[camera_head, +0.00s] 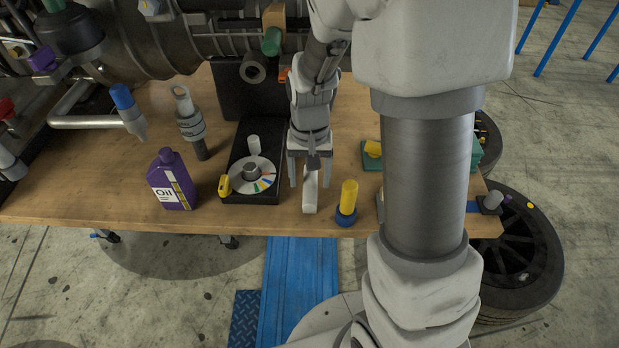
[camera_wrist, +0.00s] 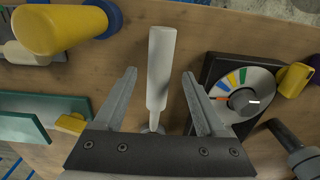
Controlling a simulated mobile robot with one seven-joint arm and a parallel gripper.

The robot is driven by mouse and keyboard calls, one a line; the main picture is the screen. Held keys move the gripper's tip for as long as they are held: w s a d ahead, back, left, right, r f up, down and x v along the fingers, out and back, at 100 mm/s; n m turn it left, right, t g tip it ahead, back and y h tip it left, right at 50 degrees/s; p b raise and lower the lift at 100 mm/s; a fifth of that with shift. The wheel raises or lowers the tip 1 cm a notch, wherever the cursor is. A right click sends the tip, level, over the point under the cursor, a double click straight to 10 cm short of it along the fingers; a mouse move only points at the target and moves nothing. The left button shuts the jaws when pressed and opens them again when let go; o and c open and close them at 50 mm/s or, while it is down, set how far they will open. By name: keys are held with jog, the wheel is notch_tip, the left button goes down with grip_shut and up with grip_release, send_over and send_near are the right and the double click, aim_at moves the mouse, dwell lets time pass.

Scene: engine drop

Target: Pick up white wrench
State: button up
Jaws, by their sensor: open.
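The white wrench (camera_head: 310,192) lies on the wooden table near its front edge, in the head view. In the wrist view the white wrench (camera_wrist: 160,70) runs lengthwise between the two fingers, with its thick handle pointing away and its thin end partly hidden by the gripper body. My gripper (camera_head: 308,184) is right above the wrench, pointing down. In the wrist view my gripper (camera_wrist: 160,73) is open, with a gap on each side of the wrench and no finger visibly touching it.
A black device with a dial (camera_head: 253,176) stands close on the left, and a yellow and blue cylinder (camera_head: 348,200) close on the right. A purple oil bottle (camera_head: 170,181) is farther left. A green box (camera_head: 370,157) lies right. Engine parts (camera_head: 170,45) fill the back. The table's front edge (camera_head: 270,229) is near.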

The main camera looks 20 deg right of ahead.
aim_at(310, 183)
notch_tip(310, 183, down, 4)
jog(key=shift+r, duration=0.2)
grip_shut()
dwell(0.4)
